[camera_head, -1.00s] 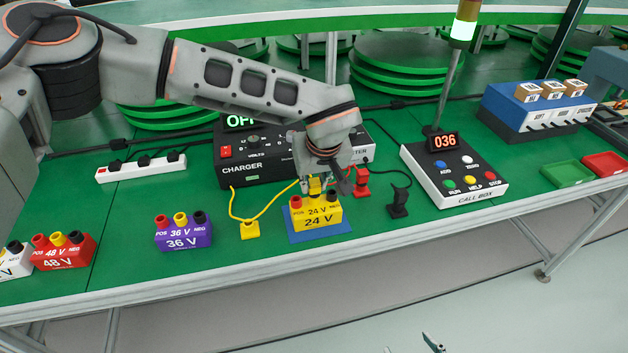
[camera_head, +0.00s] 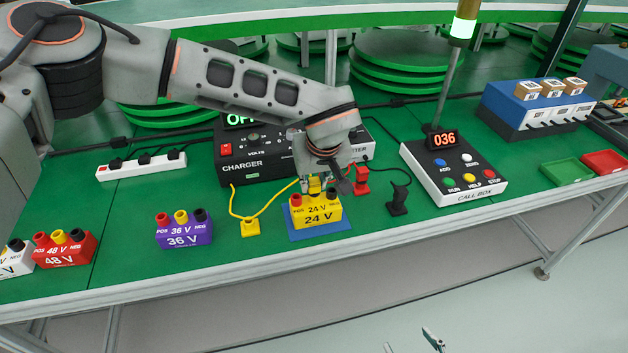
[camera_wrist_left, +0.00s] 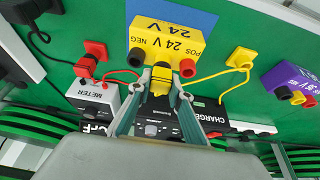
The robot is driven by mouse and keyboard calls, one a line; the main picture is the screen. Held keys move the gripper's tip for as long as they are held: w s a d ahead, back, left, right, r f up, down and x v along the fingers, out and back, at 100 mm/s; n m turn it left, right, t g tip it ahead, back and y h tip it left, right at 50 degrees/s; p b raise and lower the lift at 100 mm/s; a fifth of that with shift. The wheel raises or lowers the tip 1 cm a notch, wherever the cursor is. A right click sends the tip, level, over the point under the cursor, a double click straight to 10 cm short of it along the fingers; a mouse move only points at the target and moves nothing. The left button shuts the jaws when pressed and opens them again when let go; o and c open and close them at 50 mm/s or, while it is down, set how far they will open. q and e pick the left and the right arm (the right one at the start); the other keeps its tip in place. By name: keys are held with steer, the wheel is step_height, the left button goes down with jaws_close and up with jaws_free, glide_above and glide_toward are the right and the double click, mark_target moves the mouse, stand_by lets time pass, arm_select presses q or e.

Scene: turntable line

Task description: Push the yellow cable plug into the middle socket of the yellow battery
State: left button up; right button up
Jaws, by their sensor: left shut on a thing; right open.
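The yellow battery (camera_head: 318,218), marked 24 V, sits on a blue mat (camera_head: 294,233). It also shows in the left wrist view (camera_wrist_left: 166,38), with its red socket (camera_wrist_left: 187,68) and black socket (camera_wrist_left: 136,57) exposed. My left gripper (camera_head: 317,182) is above the battery's middle, shut on the yellow cable plug (camera_wrist_left: 161,76). The plug is in line with the middle socket, which it hides. I cannot tell how deep the plug sits. Fingertips of my right gripper (camera_head: 433,340) show at the bottom edge, open, away from the table.
An empty yellow holder (camera_head: 250,230) and yellow cable (camera_head: 235,205) lie left of the battery. Red (camera_head: 361,184) and black plugs (camera_head: 397,203) stand right. The charger (camera_head: 245,167) is behind. Purple (camera_head: 183,237) and red batteries (camera_head: 66,255) stand at left. A call box (camera_head: 455,180) is at right.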

stand_by(0.3)
arm_select(q)
steer(key=o, duration=1.1)
steer(key=shift+c, duration=0.2)
arm_select(e)
steer(key=shift+s, duration=0.1)
arm_select(q)
steer(key=shift+r+p, duration=0.85)
steer(key=shift+r, duration=0.6)
steer(key=shift+r+p, duration=1.45)
steer(key=shift+r, duration=0.85)
arm_select(e)
step_height(320, 180, up, 7)
steer(key=w, duration=0.2)
steer(key=shift+f+t, duration=0.15)
steer(key=shift+t, duration=0.15)
steer(key=shift+w, duration=0.1)
